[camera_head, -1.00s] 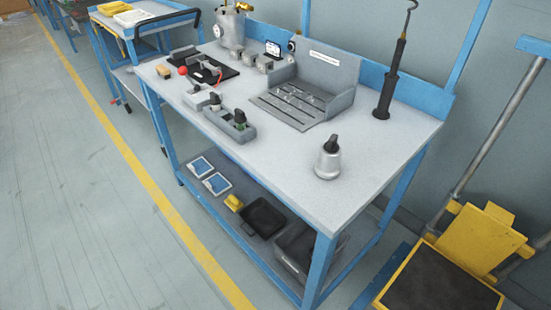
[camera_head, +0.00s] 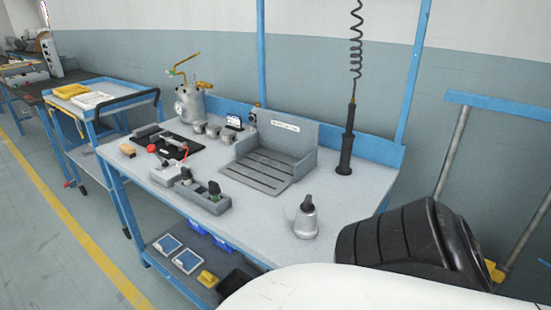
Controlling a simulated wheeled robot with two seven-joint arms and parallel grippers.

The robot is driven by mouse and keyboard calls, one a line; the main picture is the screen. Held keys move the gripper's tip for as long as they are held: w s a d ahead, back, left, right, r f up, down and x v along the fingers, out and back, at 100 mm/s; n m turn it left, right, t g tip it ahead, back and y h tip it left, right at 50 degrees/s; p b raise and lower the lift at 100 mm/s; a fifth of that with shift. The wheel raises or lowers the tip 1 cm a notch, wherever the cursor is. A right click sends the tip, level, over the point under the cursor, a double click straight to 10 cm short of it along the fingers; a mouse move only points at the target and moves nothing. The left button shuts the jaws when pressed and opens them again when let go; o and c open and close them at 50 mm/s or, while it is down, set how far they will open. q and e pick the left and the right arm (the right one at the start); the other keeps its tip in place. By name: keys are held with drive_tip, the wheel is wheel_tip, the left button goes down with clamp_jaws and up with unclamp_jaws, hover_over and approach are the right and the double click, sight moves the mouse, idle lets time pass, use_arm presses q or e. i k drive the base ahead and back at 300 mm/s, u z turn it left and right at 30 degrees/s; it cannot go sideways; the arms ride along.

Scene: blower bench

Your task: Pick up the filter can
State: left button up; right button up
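A silver-grey can with a black top (camera_head: 306,219), which looks like the filter can, stands upright near the front right of the grey bench top (camera_head: 262,222). Nothing touches it. A white and black ribbed part of my own arm fills the lower right of the view, to the right of the can and nearer to me. Neither of my grippers is in view.
A grey slotted tray with a back wall (camera_head: 268,168) stands behind the can. A black tool (camera_head: 346,150) hangs on a coiled cord at the back right. A block with black knobs (camera_head: 202,193) lies left. The bench around the can is clear.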

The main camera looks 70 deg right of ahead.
sight(305, 226)
drive_tip(key=i, duration=1.95)
drive_tip(key=z, duration=3.5)
